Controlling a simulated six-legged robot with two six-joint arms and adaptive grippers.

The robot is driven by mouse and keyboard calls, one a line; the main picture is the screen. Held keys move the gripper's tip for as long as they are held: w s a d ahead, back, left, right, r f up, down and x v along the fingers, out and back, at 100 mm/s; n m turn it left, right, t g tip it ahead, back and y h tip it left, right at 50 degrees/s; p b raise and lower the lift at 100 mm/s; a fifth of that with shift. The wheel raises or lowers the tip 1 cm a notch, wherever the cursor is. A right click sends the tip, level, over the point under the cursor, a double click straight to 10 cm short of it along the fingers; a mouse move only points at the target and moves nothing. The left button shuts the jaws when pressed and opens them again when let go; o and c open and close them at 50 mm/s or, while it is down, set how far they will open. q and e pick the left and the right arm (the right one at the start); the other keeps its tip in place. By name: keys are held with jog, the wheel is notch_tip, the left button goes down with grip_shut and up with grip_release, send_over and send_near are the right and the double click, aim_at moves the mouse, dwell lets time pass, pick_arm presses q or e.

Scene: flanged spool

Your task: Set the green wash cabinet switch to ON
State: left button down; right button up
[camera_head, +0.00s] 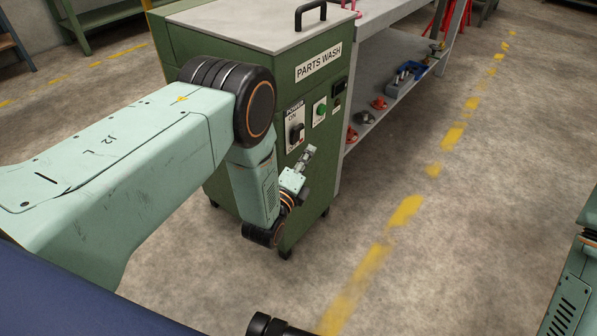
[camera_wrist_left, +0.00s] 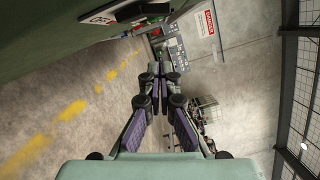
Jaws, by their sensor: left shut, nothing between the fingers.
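The green wash cabinet (camera_head: 225,120) stands in the middle of the head view, with a PARTS WASH label on its front. Its switch is a black rotary knob (camera_head: 297,132) on a white plate, with ON readable above it. The knob's exact setting is too small to tell. My left gripper (camera_head: 311,150) is shut and empty, just below and right of the switch plate, seemingly apart from it. In the left wrist view, the shut fingers (camera_wrist_left: 158,72) point away from the camera, and a plate marked OFF (camera_wrist_left: 103,18) is at upper left. My right gripper is not in view.
A green push button (camera_head: 320,111) and a small black switch (camera_head: 340,87) sit right of the knob. A black handle (camera_head: 310,14) is on the lid. A grey shelf (camera_head: 390,75) with parts adjoins the cabinet. The floor at right, with yellow markings (camera_head: 405,211), is clear.

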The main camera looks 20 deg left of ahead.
aim_at(296, 138)
pick_arm(q)
jog(key=shift+w+a+r+b, duration=0.3)
jog(key=shift+w+a+r, duration=0.05)
jog(key=shift+w+a, duration=0.45)
jog(key=shift+w+a+r+b, duration=0.25)
jog(key=shift+w+a+r, duration=0.1)
jog(key=shift+w+a, duration=0.45)
jog(key=shift+s+a, duration=0.1)
jog(key=shift+a+r+n+p, duration=0.35)
jog(key=shift+n+p, duration=0.25)
jog(key=shift+f, duration=0.1)
